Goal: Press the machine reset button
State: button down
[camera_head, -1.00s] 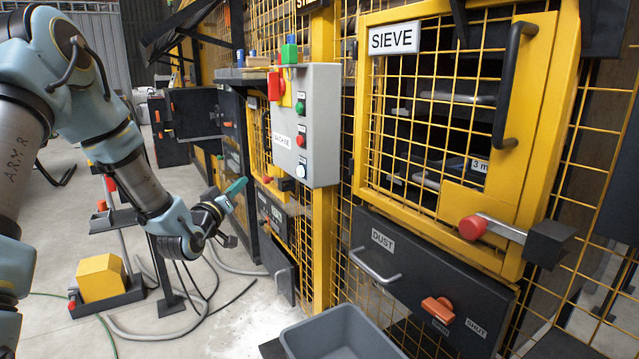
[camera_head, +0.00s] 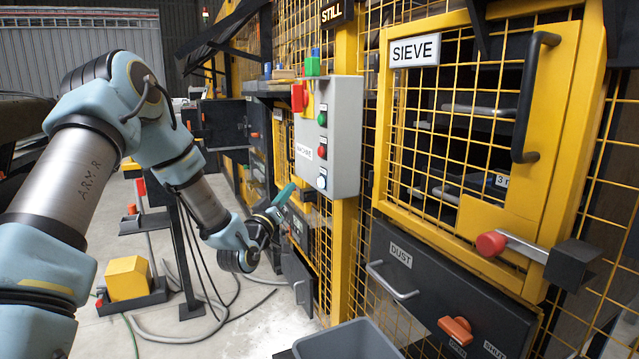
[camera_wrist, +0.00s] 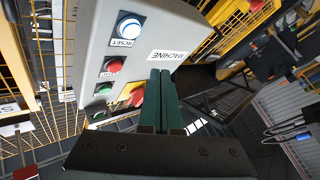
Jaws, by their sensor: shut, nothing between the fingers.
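The reset button (camera_wrist: 130,27) is a round white cap with a blue rim on the grey machine control box (camera_head: 346,135). In the wrist view it is labelled RESET and stands at the upper left of my fingers. In the head view the reset button (camera_head: 322,183) is the lowest on the box face. My gripper (camera_head: 287,191) has green fingers, shut and empty, left of the box and near the reset button's height. In the wrist view the gripper (camera_wrist: 161,78) points past the MACHINE label. Fingers and button look apart; the exact gap is unclear.
The box also carries a red button (camera_wrist: 113,66), a green button (camera_wrist: 104,88) and a red-and-yellow part (camera_wrist: 131,95). The sieve door (camera_head: 480,130) and dust drawer (camera_head: 440,280) stand to the right. A grey bin (camera_head: 350,340) is on the floor below.

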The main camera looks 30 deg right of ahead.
aim_at(321, 182)
jog(key=shift+s+d+b, duration=0.15)
jog(key=shift+d+b, duration=0.05)
jog(key=shift+d, duration=1.15)
jog(key=shift+s+d+b, duration=0.15)
jog(key=shift+d, duration=1.15)
jog(key=shift+d+f, duration=0.1)
jog(key=shift+d, duration=0.05)
jog(key=shift+d+b, duration=0.3)
jog(key=shift+s+d, duration=0.15)
jog(key=shift+d, duration=0.25)
dwell(0.5)
jog(key=shift+a+b, duration=0.15)
jog(key=shift+b, duration=0.15)
jog(key=shift+a, duration=0.7)
jog(key=shift+a, duration=0.1)
